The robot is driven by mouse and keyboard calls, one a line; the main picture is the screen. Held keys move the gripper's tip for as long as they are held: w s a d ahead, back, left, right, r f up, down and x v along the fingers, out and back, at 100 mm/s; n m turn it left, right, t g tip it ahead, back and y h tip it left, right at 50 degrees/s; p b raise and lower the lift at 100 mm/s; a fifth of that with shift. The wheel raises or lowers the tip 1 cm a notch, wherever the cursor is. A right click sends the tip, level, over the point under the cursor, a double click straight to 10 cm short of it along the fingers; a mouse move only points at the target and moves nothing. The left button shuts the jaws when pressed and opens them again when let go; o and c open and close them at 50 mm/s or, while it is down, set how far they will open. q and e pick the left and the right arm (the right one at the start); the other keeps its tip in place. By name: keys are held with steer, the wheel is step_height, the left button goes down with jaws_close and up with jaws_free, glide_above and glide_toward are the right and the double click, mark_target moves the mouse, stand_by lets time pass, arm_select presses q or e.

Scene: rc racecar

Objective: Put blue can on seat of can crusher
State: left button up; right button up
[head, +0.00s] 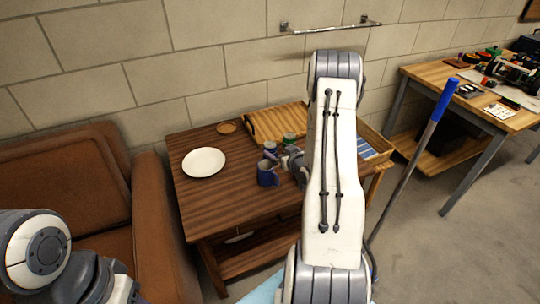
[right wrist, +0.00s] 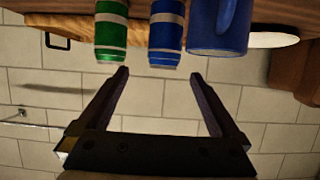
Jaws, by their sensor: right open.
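The blue can (head: 270,147) with a silver band stands on the wooden side table (head: 225,200), behind a blue mug (head: 268,176). My right gripper (head: 283,160) is close to the can, partly hidden by its own arm in the head view. In the right wrist view, which is upside down, the gripper (right wrist: 158,75) is open and empty. The blue can (right wrist: 166,35) lies just beyond the fingertips, roughly in line with the gap. I cannot pick out a can crusher. Only part of my left arm shows at lower left; its gripper is not seen.
A green can (right wrist: 111,32) and the mug (right wrist: 220,28) flank the blue can closely. A white plate (head: 204,162) and wooden tray (head: 275,122) share the table. A brown armchair (head: 75,195) stands left; a cluttered workbench (head: 445,83) stands right. A blue-handled pole (head: 445,100) leans between.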

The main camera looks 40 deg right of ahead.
steer(key=x, duration=0.7)
steer(key=shift+w+a+f, duration=0.2)
steer(key=c, duration=1.5)
steer(key=shift+c, duration=0.2)
steer(key=shift+r, duration=0.15)
